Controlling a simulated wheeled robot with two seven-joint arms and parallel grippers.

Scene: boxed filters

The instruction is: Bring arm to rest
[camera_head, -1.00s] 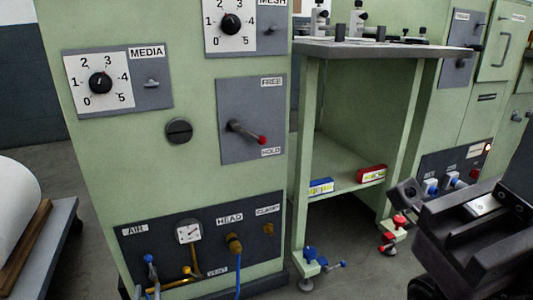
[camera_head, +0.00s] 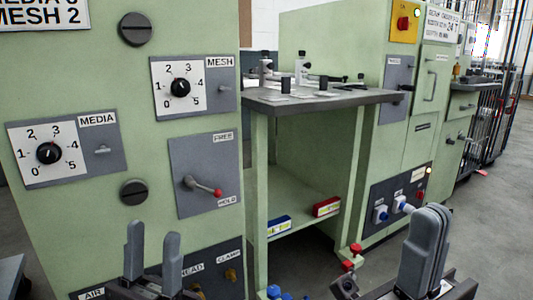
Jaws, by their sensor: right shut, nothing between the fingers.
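My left gripper (camera_head: 153,252) is at the bottom left of the head view, fingers pointing up and apart, with nothing seen between them. It shows in front of the green panel's lower part. My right gripper (camera_head: 426,250) is at the bottom right, fingers pointing up and pressed together, empty. It shows in front of open floor and the right machine's lower end. A blue-and-white box (camera_head: 278,225) and a red box (camera_head: 326,207) lie on the lower shelf of the green stand, apart from both grippers. The arms' lower parts are out of frame.
The green panel at left carries a MEDIA dial (camera_head: 47,153), a MESH dial (camera_head: 180,87) and a red-tipped lever (camera_head: 204,187). The stand's grey top (camera_head: 320,100) holds small fixtures. A green machine (camera_head: 400,130) stands behind it. Grey floor (camera_head: 490,220) is free at right.

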